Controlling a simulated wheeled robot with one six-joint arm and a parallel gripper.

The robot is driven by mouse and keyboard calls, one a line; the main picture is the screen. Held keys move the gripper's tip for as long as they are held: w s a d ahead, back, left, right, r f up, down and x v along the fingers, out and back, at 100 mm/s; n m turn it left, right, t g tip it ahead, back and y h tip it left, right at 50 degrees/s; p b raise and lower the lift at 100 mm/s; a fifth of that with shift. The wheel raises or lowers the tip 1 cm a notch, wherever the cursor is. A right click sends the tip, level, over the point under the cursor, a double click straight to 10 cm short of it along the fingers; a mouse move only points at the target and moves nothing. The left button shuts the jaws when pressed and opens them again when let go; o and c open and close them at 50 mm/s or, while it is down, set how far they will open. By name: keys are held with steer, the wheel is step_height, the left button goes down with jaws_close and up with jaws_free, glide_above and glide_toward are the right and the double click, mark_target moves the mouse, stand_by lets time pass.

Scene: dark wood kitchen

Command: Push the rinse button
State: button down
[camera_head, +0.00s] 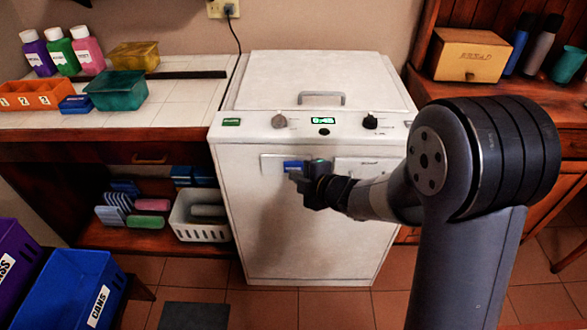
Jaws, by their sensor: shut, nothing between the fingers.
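The white machine (260,220) stands in the middle with a lid on top and a control panel along its upper front. The panel has a grey knob (278,121), a dark knob (370,122), a lit green display (323,120) and a small dark round button (324,132) below the display. No label readable as "rinse" shows, so I cannot tell which control it is. My gripper (296,175) is shut and empty, in front of the machine's face below the panel. It overlaps a pale plate with a blue patch (291,166); contact cannot be told.
A tiled counter (190,100) with bottles and boxes stands at left, above a shelf with a white basket (200,222). Blue (70,285) and purple (15,255) bins stand at lower left. A wooden bread box (470,55) is at upper right.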

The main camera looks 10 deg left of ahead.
steer(key=shift+w+a, duration=0.1)
steer(key=shift+w, duration=0.25)
steer(key=shift+s, duration=0.4)
stand_by(0.3)
steer(key=s+d+b, duration=0.1)
steer(key=s+b, duration=0.1)
steer(key=s, duration=0.4)
steer(key=shift+d+b, duration=0.35)
